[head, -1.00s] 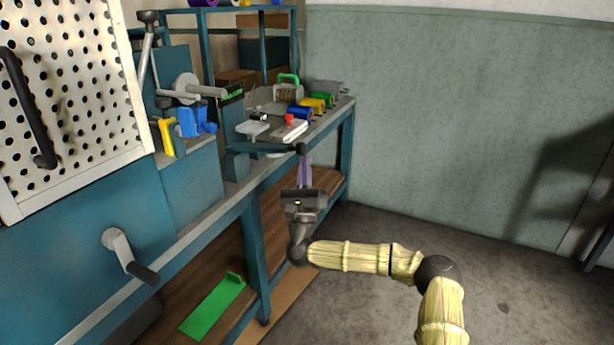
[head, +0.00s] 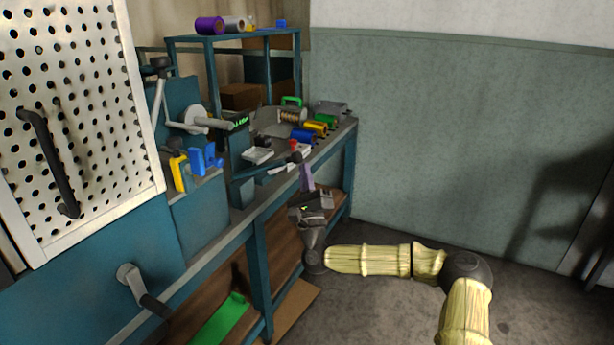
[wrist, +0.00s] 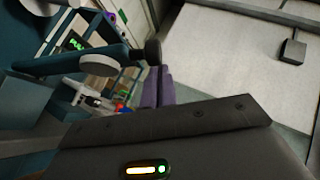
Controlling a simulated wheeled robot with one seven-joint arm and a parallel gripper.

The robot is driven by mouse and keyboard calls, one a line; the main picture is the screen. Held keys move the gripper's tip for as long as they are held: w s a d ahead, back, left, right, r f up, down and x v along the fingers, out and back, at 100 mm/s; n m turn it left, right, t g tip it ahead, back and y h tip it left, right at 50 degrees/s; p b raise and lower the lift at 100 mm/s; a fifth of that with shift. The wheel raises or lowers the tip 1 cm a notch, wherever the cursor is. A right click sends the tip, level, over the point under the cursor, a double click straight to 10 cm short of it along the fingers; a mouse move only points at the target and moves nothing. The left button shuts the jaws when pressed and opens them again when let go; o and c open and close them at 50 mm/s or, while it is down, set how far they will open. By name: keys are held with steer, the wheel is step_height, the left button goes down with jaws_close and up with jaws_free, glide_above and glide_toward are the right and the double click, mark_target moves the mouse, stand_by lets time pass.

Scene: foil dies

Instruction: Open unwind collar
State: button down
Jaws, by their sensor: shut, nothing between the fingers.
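A grey disc on a shaft (head: 193,118) stands on the blue bench machine at the left; it may be the unwind collar, but I cannot tell for sure. My gripper (head: 307,176) has purple fingers, shut and empty, pointing up at the bench's front edge. A dark lever (head: 268,168) with a black knob reaches out from the bench close to the fingers. In the wrist view the lever (wrist: 85,62) and its knob lie beside the purple fingers (wrist: 158,85). I cannot tell whether they touch.
Blue, yellow and green spools (head: 303,137) line the bench's right end. A perforated panel (head: 80,110) with a black handle and a crank (head: 135,280) are at the near left. A lower shelf (head: 280,265) runs under the bench. Floor to the right is clear.

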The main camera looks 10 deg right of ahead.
steer(key=shift+f, duration=0.1)
stand_by(0.3)
steer(key=w+d+f+b+v, duration=0.1)
steer(key=d+v, duration=0.1)
steer(key=v, duration=1)
steer(key=shift+f+b, duration=0.3)
steer(key=shift+f, duration=0.2)
